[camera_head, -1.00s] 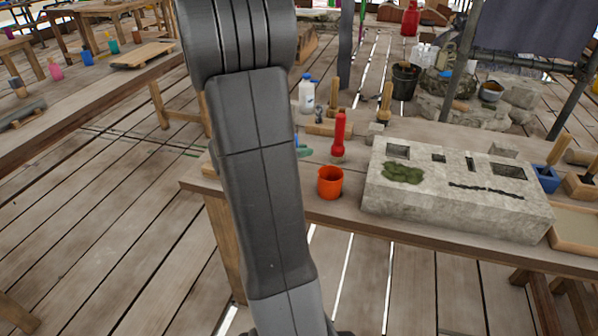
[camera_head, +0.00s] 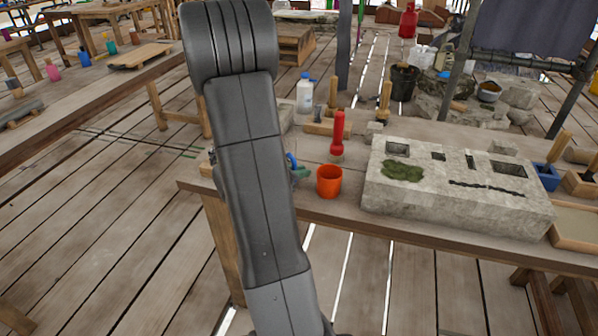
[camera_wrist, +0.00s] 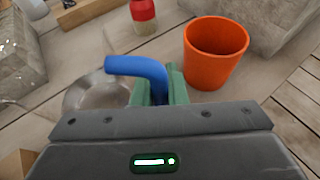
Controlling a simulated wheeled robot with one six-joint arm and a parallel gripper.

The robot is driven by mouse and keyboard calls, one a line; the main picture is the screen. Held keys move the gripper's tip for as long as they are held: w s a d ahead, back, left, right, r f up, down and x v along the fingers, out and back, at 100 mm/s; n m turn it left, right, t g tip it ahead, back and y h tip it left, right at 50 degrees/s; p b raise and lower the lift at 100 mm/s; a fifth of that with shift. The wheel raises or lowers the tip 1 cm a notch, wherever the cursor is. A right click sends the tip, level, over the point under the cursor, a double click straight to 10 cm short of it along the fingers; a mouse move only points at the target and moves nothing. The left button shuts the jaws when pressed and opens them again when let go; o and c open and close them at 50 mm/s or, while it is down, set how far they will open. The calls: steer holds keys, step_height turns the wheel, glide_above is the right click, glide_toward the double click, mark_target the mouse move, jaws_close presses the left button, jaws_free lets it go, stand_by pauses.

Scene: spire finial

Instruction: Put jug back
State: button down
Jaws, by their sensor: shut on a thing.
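The jug (camera_wrist: 84,97) appears in the wrist view as a round, shiny metal vessel with a bent blue handle. My gripper (camera_wrist: 160,88) has green fingers, which are shut on the blue handle. The metal body lies to the left of the fingers. In the head view, only a bit of the blue handle (camera_head: 291,160) shows beside the green fingers (camera_head: 301,172); my arm hides the rest. I cannot tell whether the jug touches the bench top.
An orange cup (camera_head: 329,181) stands close to the right of my gripper. Behind it are a red-handled brush (camera_head: 338,133) and a white bottle (camera_head: 305,94). A carved stone block (camera_head: 450,195) fills the bench's (camera_head: 330,212) right part.

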steer(key=c, duration=1.5)
jaws_free()
steer(key=shift+o, duration=0.2)
steer(key=shift+r+p, duration=0.15)
steer(key=shift+p, duration=0.15)
steer(key=v, duration=1.2)
steer(key=shift+p, duration=0.4)
